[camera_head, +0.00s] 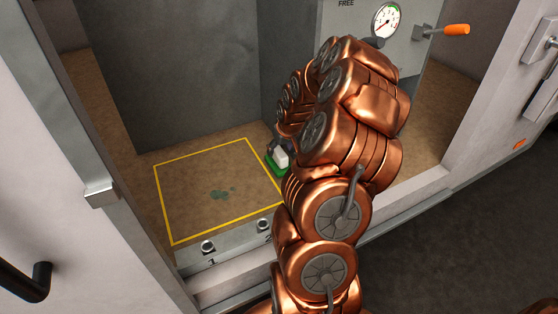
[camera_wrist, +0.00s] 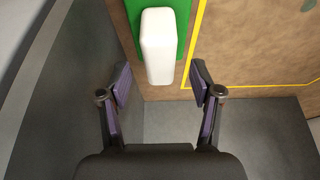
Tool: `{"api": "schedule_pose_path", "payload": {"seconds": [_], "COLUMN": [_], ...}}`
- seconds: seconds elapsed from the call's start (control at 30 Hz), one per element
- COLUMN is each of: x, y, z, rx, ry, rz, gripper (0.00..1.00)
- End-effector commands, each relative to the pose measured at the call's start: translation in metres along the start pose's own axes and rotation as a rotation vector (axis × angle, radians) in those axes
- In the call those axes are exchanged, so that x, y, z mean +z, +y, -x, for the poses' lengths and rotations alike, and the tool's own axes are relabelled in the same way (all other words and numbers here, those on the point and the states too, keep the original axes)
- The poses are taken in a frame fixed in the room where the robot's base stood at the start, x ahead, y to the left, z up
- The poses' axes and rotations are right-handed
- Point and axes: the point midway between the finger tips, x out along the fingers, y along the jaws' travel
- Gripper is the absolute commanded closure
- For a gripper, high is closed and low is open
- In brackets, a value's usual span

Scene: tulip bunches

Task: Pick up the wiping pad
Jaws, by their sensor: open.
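The wiping pad shows as a white block (camera_wrist: 158,45) over a flat green piece (camera_wrist: 184,14) at the top of the wrist view. It also shows in the head view (camera_head: 281,158), beside the right edge of the yellow outline and partly hidden by my arm. My gripper (camera_wrist: 160,84) is open and empty. Its two fingers stand on either side of the lower end of the white block in the picture, with gaps on both sides. I cannot tell the height between fingertips and pad. The head view does not show the fingers clearly.
A yellow outline (camera_head: 163,202) on the brown floor of the bay encloses dark greenish spots (camera_head: 222,193). Grey walls (camera_head: 185,70) stand behind and beside it. A front sill (camera_head: 235,252) carries two knobs marked 1 and 2. A gauge (camera_head: 386,20) and orange-handled lever (camera_head: 455,30) are upper right.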

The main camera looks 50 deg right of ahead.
Motion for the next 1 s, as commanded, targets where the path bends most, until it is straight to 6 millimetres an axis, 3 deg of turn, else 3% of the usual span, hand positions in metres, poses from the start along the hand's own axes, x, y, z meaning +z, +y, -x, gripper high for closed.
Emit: {"api": "schedule_pose_path", "payload": {"seconds": [0.2,0.5,1.0], "x": [0.000,0.000,0.000], "y": [0.000,0.001,0.001], "z": [-0.024,-0.028,-0.028], "rx": [0.000,0.000,0.000], "ry": [0.000,0.002,0.002], "rz": [0.000,-0.001,-0.001], "gripper": [0.35,0.35,0.88]}}
